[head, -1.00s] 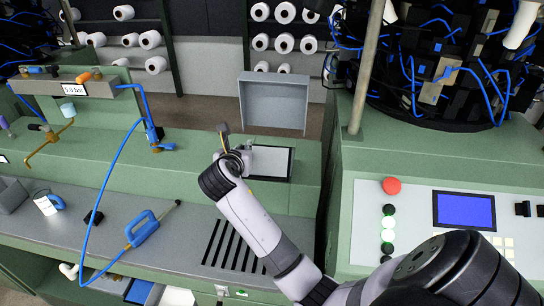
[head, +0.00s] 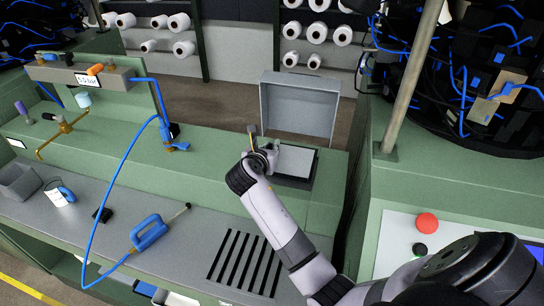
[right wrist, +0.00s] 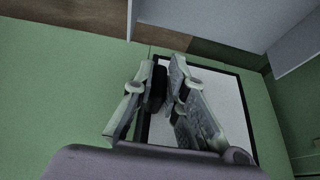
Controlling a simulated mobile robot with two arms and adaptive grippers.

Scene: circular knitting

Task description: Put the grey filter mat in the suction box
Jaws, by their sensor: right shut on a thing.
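The suction box appears to be the dark-rimmed opening (head: 309,178) in the green bench, with an upright grey lid (head: 300,105) behind it. A flat light grey panel (head: 299,162) fills the frame; I cannot tell if it is the filter mat or the box's inside. It also shows in the right wrist view (right wrist: 225,95). My right gripper (head: 262,150) is at the box's left side, its fingers closed around a small dark thing (right wrist: 156,88). A small grey block on a yellow stem (head: 252,130) stands by the gripper. My left gripper is not in view.
A blue-handled tool (head: 150,232) and a slotted grille (head: 245,262) are on the grey lower shelf. A blue hose (head: 117,165) hangs over the bench at left. A metal post (head: 411,80) and a red button (head: 427,223) stand at right.

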